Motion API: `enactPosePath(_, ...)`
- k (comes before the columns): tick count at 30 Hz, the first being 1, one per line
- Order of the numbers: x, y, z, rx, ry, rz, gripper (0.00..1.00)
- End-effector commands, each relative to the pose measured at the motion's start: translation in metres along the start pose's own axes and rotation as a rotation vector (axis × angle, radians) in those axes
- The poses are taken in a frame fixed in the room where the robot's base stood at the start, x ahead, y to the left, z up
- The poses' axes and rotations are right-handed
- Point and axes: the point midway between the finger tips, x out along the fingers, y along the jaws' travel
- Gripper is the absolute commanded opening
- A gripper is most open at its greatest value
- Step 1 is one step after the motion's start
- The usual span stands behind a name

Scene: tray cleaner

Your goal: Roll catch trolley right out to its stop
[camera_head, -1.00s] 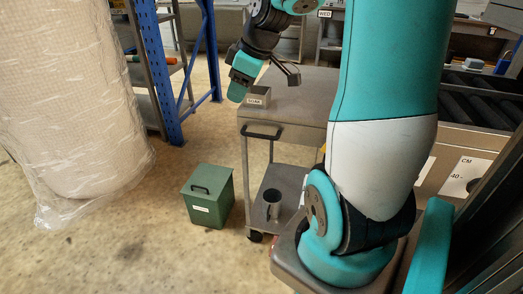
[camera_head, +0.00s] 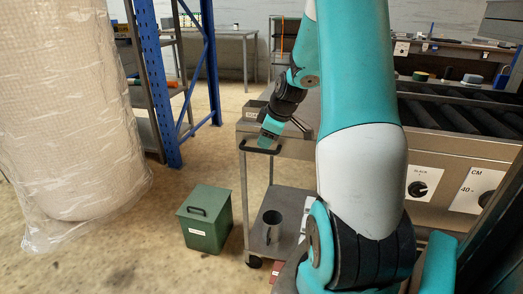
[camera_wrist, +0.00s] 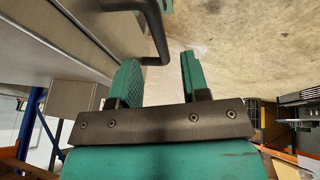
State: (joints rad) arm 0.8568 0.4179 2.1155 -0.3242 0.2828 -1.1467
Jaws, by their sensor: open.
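The catch trolley (camera_head: 286,146) is a grey two-level cart standing left of the roller conveyor. Its black bar handle (camera_head: 258,151) sits on the near end, just under the top. My gripper (camera_head: 266,142) is open and empty at this handle. My arm hides much of the trolley's right side.
A green lidded bin (camera_head: 207,222) stands left of the trolley. Blue rack posts (camera_head: 152,80) and a wrapped pallet (camera_head: 70,110) are further left. Floor between is clear.

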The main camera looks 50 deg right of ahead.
Motion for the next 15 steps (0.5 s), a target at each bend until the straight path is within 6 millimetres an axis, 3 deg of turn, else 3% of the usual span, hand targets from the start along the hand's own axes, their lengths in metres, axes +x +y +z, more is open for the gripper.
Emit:
enactPosePath(1,0.012,-0.001,0.001,0.0,0.0,-0.002,0.42)
enactPosePath(6,0.035,-0.001,0.0,0.0,0.0,-0.002,0.42)
enactPosePath(15,0.046,0.0,0.0,0.001,0.0,0.002,0.42)
